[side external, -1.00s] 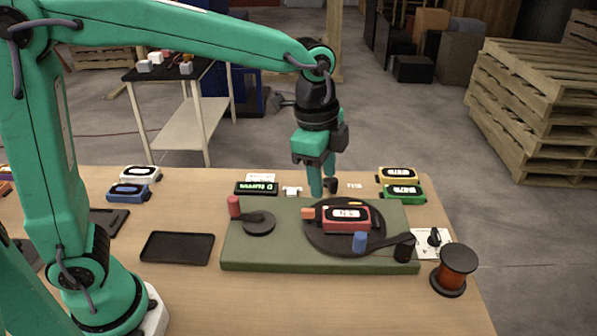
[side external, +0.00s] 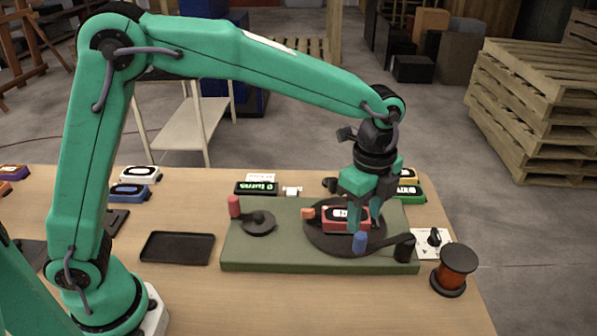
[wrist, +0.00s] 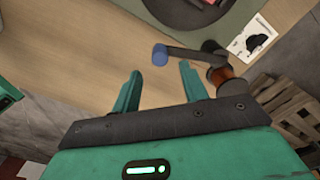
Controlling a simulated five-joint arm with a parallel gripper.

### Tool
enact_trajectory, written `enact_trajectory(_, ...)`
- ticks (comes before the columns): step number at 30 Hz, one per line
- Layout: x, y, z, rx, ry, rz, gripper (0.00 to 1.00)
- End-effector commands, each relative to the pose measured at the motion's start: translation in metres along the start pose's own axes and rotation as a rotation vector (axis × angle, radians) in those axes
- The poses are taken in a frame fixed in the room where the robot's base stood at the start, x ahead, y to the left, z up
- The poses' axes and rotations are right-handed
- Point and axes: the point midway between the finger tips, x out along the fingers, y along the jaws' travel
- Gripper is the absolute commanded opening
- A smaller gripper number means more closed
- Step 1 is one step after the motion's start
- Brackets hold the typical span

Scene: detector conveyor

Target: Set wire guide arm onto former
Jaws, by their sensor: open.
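The wire guide arm (side external: 384,243) is a dark bar on a black post at the right front of the green base (side external: 290,262). Its blue knob (side external: 360,242) stands at the bar's left end, by the front of the dark round plate (side external: 318,238). A red block (side external: 330,217) with a display, perhaps the former, lies on that plate, partly hidden by my fingers. My gripper (side external: 363,226) is open, pointing down close to the knob. In the wrist view the blue knob (wrist: 160,54) lies just beyond the gap of my open gripper (wrist: 160,82), apparently not held.
A red-handled crank (side external: 258,223) is at the base's left. A copper wire spool (side external: 455,270) stands right of the base, by a white card (side external: 428,243). An empty black tray (side external: 177,247) lies left. Several coloured devices sit behind. The front table is clear.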

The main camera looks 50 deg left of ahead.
Motion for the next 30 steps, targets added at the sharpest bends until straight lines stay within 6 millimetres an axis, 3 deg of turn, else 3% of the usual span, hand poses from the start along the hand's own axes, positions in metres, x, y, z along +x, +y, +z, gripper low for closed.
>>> enact_trajectory(15,0.058,0.0,0.0,-0.001,0.0,0.001,0.44)
enact_trajectory(29,0.068,0.0,0.0,-0.001,0.0,-0.001,0.44)
enact_trajectory(30,0.068,0.0,0.0,-0.001,0.0,-0.001,0.38)
